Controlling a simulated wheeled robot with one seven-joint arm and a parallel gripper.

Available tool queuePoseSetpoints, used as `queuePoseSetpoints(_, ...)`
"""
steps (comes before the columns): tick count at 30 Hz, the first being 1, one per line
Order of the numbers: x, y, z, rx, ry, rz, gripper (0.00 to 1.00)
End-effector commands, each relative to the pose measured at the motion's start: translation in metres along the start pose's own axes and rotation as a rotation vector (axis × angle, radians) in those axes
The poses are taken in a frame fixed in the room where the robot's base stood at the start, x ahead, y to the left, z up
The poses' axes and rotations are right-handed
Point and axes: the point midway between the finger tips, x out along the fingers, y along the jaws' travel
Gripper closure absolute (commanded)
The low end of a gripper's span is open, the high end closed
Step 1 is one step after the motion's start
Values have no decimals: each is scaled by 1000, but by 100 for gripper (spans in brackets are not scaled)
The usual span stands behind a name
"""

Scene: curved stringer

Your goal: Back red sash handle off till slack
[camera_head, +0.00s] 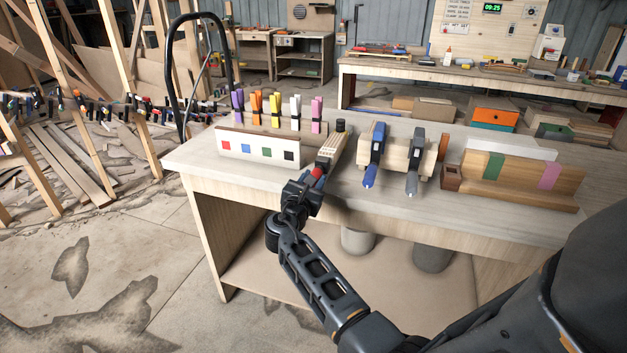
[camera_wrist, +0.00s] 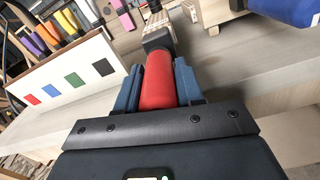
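The red sash handle (camera_wrist: 157,86) points toward me, at the near end of a sash clamp (camera_head: 332,147) that lies at the front edge of the workbench. A bit of the red handle (camera_head: 317,173) also shows in the head view. My gripper (camera_head: 307,187) reaches it from the front. In the wrist view my gripper's two blue finger pads (camera_wrist: 158,88) lie along the left and right sides of the handle, seemingly touching both. The clamp's screw and jaw are mostly hidden behind the handle's dark collar (camera_wrist: 157,39).
To the left stands a white board (camera_head: 258,148) with colour squares and several coloured clamps behind it. To the right, blue-handled (camera_head: 374,155) and grey-handled (camera_head: 415,162) clamps sit on a wooden piece. A wooden block with green and pink bands (camera_head: 522,178) lies further right.

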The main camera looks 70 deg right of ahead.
Motion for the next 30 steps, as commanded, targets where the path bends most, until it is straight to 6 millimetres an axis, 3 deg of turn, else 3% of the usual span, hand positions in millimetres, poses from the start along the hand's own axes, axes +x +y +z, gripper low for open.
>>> queuePoseSetpoints(6, 0, 0, 1, 1, -2, -1, 44)
queuePoseSetpoints(14, -1, 0, 2, 2, -3, -2, 44)
queuePoseSetpoints(30, -72, 0, 0, 1, -2, 0, 44)
